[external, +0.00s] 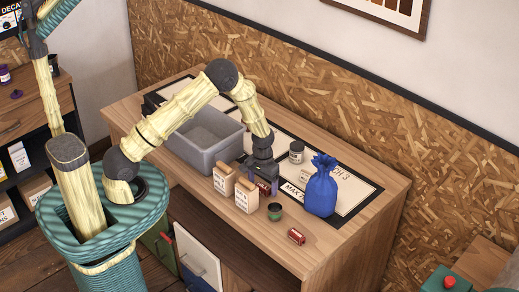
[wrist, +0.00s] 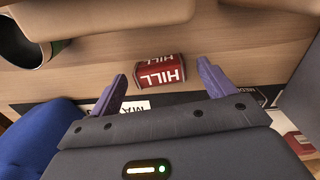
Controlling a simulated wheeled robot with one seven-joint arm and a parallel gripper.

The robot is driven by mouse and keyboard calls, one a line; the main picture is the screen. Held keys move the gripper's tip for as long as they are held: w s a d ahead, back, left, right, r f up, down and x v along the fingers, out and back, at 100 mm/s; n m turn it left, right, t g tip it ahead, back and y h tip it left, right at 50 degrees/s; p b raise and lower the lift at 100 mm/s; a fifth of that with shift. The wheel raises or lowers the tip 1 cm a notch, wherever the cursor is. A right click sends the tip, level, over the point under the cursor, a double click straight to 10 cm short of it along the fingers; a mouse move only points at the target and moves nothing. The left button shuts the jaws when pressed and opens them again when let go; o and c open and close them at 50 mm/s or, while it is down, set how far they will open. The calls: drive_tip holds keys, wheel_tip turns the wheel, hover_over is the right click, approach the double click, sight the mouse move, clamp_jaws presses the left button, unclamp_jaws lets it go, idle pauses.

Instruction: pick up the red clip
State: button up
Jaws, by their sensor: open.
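A small red piece lettered HILL (wrist: 160,72), with pale ends, lies on the wooden top between my fingertips in the wrist view. In the external view it is mostly hidden behind my fingers and the paper bags. A second small red piece (external: 297,236) with a pale label lies near the counter's front edge. I cannot tell from shape which of them is the red clip. My gripper (external: 264,186) points down just behind the paper bags; in the wrist view its purple fingers (wrist: 160,78) are apart, with nothing held.
Two paper bags (external: 246,196) stand close in front of my gripper. A grey tub (external: 207,155) is to its left. A blue sack (external: 321,190), a dark green cup (external: 275,211) and a lidded jar (external: 296,152) stand to the right. The counter's right end is clear.

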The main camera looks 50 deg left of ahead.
sight(263, 186)
drive_tip(key=c, duration=1)
drive_tip(key=shift+c, duration=0.2)
wheel_tip(263, 186, up, 10)
drive_tip(key=b, duration=0.2)
